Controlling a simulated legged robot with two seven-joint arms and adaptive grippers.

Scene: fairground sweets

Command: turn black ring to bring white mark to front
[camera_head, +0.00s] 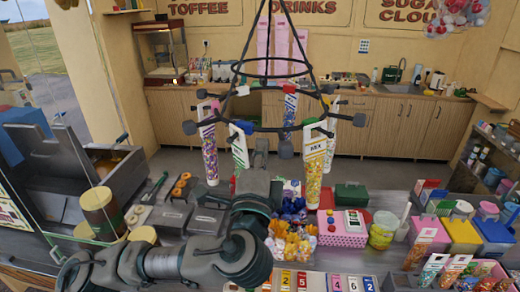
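The black ring (238,122) hangs level from black rods, with a smaller black hoop above it. Clear tubes of coloured sweets hang around it, including a purple-filled tube (210,152) at left and a yellow-filled tube (314,172) at front right. A small white piece (242,90), which looks like the white mark, shows at the ring's back left. My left gripper (262,148) points upward below the front of the ring, right of a front tube. Its fingers are small and dark, so I cannot tell their opening or any contact. My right gripper is not in view.
Below the ring, the counter holds orange and purple sweets (291,240), a pink dotted box (342,236) and grey lidded boxes (207,220). Colourful bins (460,234) fill the right. Floor shows behind the counter.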

